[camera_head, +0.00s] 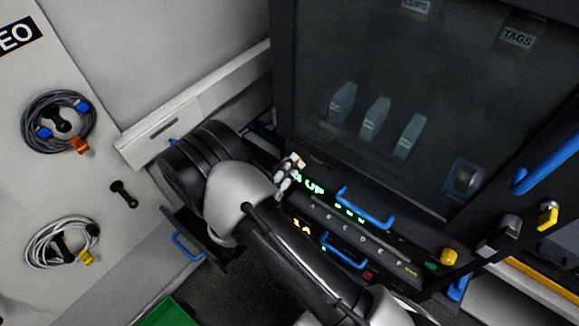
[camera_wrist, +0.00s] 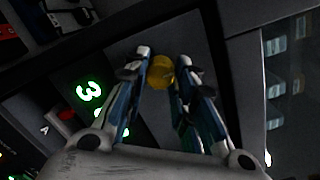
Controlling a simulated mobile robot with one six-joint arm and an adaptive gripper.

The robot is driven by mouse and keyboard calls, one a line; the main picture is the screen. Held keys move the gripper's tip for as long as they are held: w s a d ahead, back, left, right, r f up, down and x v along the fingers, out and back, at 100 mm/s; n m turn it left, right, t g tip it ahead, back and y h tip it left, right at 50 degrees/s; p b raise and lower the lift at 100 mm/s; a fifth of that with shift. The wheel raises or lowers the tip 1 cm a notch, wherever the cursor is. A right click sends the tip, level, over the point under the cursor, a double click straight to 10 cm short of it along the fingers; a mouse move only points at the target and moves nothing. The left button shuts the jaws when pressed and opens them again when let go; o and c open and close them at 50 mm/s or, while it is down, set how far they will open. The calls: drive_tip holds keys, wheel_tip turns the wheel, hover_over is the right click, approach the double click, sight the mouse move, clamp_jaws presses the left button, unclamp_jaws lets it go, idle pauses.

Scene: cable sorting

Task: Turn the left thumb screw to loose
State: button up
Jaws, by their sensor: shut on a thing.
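The left thumb screw (camera_wrist: 160,75) is a round yellow knob on the dark front panel, seen in the wrist view between my fingertips. My gripper (camera_wrist: 164,62) is shut on it, with one finger on each side. In the head view my gripper (camera_head: 291,170) is at the left end of the panel, beside green lit characters. The left screw is hidden there by my gripper and arm. Another yellow knob (camera_head: 448,257) is at the panel's right end. I cannot tell how far the held screw is turned.
Blue handles (camera_head: 365,207) stick out from the panel below the glass door (camera_head: 400,90). Another blue handle (camera_head: 188,246) is on an open drawer at the left. Coiled cables (camera_head: 60,243) hang on the left wall. A green bin (camera_head: 168,314) is below.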

drive_tip(key=shift+f+m+h+b, duration=0.1)
drive_tip(key=shift+m+h+b, duration=0.3)
drive_tip(key=shift+m+b, duration=3.45)
drive_tip(key=shift+m+h+b, duration=0.4)
drive_tip(key=shift+m+b, duration=2)
drive_tip(key=shift+m, duration=3.15)
clamp_jaws()
drive_tip(key=o, duration=1.1)
unclamp_jaws()
drive_tip(key=shift+c, duration=0.2)
